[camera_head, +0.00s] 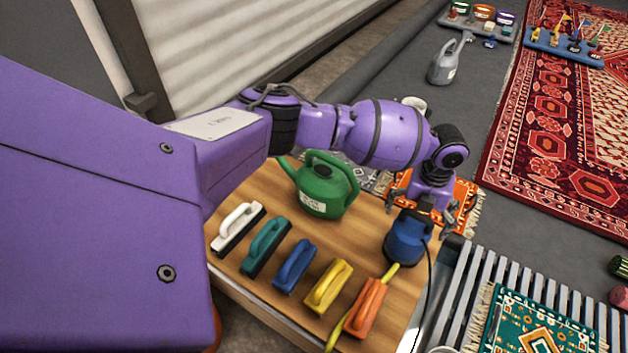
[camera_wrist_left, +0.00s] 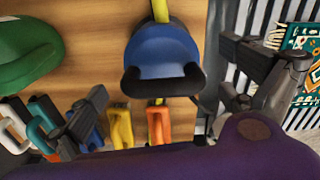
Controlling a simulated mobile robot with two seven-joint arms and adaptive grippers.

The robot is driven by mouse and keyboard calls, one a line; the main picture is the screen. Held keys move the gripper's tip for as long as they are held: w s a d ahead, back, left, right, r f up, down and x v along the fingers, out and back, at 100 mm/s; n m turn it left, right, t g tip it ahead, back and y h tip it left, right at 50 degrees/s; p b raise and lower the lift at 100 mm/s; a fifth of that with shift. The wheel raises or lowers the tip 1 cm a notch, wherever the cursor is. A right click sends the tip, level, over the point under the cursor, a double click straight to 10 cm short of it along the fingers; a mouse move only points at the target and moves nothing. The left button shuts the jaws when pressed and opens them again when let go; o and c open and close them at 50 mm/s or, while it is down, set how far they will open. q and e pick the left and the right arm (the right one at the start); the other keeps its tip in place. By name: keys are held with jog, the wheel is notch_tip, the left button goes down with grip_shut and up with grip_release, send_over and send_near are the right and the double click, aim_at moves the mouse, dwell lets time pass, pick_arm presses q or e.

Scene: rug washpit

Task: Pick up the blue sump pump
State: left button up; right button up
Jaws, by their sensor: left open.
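The blue sump pump (camera_head: 404,246) stands on the wooden table near its right edge, with a yellow hose (camera_head: 390,273) and a dark cord coming from it. In the left wrist view the pump (camera_wrist_left: 162,52) shows its blue body and black handle (camera_wrist_left: 162,84). My left gripper (camera_head: 420,210) is right above the pump, its fingers spread to either side of it. In the left wrist view the open fingers (camera_wrist_left: 162,72) lie left and right of the pump, with nothing held. My right gripper is not in view.
A green watering can (camera_head: 322,188) stands left of the pump on the table (camera_head: 370,215). Several brushes, including an orange one (camera_head: 366,306), line the table's front. A slatted grate (camera_head: 462,284) with a green rug (camera_head: 520,325) lies to the right.

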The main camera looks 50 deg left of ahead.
aim_at(414, 224)
pick_arm(q)
notch_tip(414, 224, down, 5)
jog(key=shift+w+r+b, duration=0.15)
jog(key=shift+b, duration=0.75)
jog(key=shift+f, duration=0.4)
jog(key=shift+r, duration=0.1)
jog(key=shift+c, duration=0.4)
jog(key=c, duration=2)
jog(key=shift+w, duration=0.1)
jog(key=shift+c, duration=0.5)
jog(key=shift+r, duration=0.15)
